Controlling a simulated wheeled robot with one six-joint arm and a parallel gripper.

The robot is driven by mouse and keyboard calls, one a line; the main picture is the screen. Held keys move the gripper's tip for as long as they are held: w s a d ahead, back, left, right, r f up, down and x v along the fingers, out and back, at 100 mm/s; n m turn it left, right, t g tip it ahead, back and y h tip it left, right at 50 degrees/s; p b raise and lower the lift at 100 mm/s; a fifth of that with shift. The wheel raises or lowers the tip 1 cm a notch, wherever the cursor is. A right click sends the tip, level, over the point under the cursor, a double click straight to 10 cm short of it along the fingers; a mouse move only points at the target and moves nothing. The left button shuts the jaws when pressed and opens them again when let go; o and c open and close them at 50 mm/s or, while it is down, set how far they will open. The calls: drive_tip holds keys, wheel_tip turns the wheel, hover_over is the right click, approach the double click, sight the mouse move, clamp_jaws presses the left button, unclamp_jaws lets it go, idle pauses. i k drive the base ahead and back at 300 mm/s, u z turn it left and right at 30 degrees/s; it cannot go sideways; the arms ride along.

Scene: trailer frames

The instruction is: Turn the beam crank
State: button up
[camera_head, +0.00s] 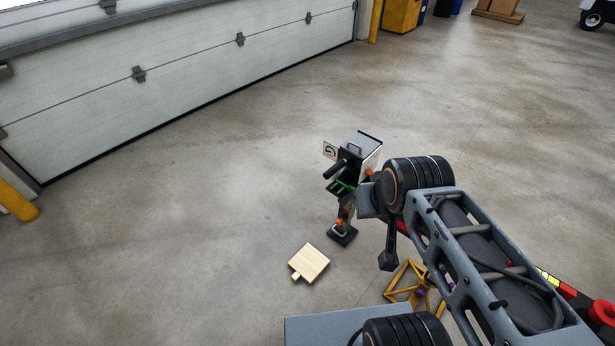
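A small upright unit with a grey box top (366,148) and a gauge panel stands just beyond my arm. A black cylindrical grip (336,169) sticks out from its left side, with green parts below it. It looks like the crank, but I cannot be sure. A black foot (342,235) shows under it on the floor. My arm reaches in from the lower right, and its wrist end overlaps the unit's right side. I cannot make out the gripper's fingertips, whether they are open, or whether they touch the grip.
A pale wooden block (310,263) lies on the floor below the unit. A yellow frame (402,284) and a red-and-yellow marked beam (556,281) are partly hidden by my arm. A white garage door (180,80) spans the upper left. The concrete floor on the left is clear.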

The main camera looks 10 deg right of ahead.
sight(336, 170)
drive_tip(key=u, duration=1.45)
drive_tip(key=i, duration=3.2)
drive_tip(key=z, duration=3.95)
drive_tip(key=i, duration=0.5)
drive_tip(key=z, duration=0.1)
